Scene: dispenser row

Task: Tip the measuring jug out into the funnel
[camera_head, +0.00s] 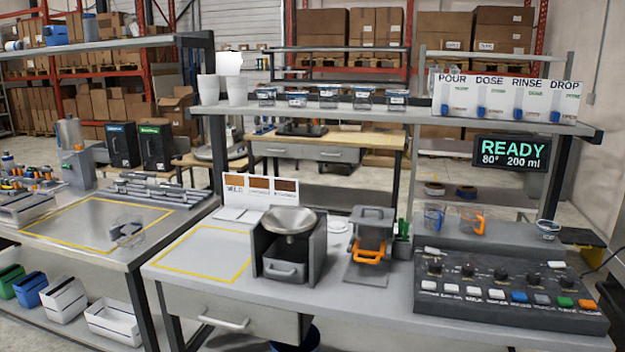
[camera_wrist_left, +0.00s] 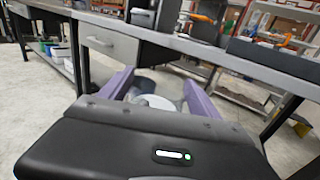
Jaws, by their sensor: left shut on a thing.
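The metal funnel (camera_head: 290,220), a wide shallow bowl, sits on a dark open-fronted stand on the front bench. A clear jug (camera_head: 127,231) stands on the left bench near the yellow outline. Two more clear jugs, one with a blue handle (camera_head: 433,217) and one with an orange handle (camera_head: 472,221), stand behind the control panel. My left gripper (camera_wrist_left: 157,92) shows only in the left wrist view, below bench height. Its purple fingers are shut on a pale round thing (camera_wrist_left: 151,101). I cannot tell whether this is the measuring jug. My right gripper is not in view.
A grey press with an orange handle (camera_head: 370,252) stands right of the funnel stand. The control panel (camera_head: 505,285) fills the bench's right end. A shelf (camera_head: 400,116) crosses above. The yellow-outlined area (camera_head: 205,250) left of the funnel is clear.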

